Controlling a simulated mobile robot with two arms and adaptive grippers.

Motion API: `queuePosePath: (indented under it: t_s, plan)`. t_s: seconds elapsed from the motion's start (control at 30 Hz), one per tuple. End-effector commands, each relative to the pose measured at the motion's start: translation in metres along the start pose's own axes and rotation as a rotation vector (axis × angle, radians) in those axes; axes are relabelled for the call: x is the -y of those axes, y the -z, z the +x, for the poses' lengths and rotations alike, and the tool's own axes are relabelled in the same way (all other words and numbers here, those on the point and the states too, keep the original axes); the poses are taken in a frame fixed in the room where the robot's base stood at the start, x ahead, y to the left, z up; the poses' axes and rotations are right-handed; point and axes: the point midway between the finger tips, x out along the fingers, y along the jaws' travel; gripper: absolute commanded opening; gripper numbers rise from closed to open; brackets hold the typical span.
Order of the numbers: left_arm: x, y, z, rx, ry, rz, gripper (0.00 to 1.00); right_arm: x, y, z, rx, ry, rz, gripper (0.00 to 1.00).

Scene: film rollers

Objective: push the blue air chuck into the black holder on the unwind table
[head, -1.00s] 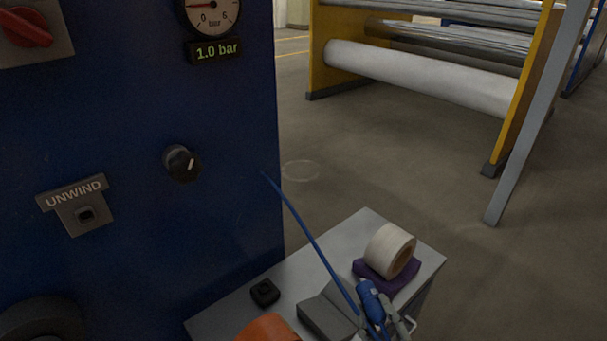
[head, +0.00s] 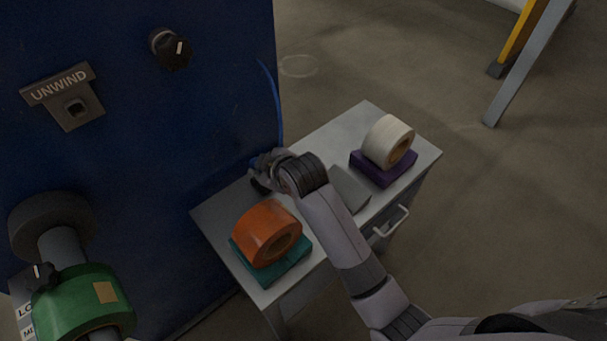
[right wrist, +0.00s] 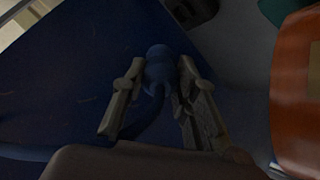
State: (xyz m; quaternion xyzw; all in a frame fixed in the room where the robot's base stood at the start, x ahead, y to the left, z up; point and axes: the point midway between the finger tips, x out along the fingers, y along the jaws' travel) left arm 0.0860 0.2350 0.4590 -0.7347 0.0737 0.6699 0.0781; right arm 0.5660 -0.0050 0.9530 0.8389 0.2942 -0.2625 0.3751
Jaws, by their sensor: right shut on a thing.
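My right gripper (head: 262,172) is over the back-left part of the grey unwind table (head: 345,125), close to the blue machine wall. In the right wrist view its two fingers are shut around the blue air chuck (right wrist: 158,66), whose blue hose (right wrist: 143,122) bends away between them. In the head view the gripper mostly hides the chuck, and the black holder is not visible. A dark block (right wrist: 196,10) at the top edge of the wrist view looks like the holder, apart from the chuck in the picture. My left gripper is not in view.
An orange roll (head: 262,230) on a teal pad stands just in front of the gripper. A white roll (head: 386,140) on a purple pad stands at the right, with a grey block (head: 349,188) beside my forearm. The blue machine wall (head: 200,120) borders the table.

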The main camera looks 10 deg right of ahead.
Motion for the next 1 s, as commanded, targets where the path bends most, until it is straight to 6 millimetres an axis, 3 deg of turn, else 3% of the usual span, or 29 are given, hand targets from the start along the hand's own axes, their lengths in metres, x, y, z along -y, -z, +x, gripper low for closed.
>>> queuePosePath:
  t_s: [0.03,0.13,0.3,0.5,0.73,1.0]
  plan:
    - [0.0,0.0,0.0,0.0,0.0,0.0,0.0,-0.003,0.016,0.01,0.013,0.056,-0.039,0.0]
    - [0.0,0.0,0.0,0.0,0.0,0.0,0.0,0.002,0.033,0.029,0.051,0.19,-0.135,0.0]
    - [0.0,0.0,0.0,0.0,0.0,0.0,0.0,0.012,0.044,0.054,0.094,0.403,-0.342,0.0]
    - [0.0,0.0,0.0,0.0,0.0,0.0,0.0,0.013,0.049,0.066,0.133,0.599,-0.612,0.0]
    - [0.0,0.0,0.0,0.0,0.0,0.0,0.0,-0.006,0.046,0.058,0.176,0.764,-0.967,0.0]
    - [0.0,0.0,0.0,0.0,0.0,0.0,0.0,-0.047,0.042,0.019,0.206,0.847,-1.284,0.0]
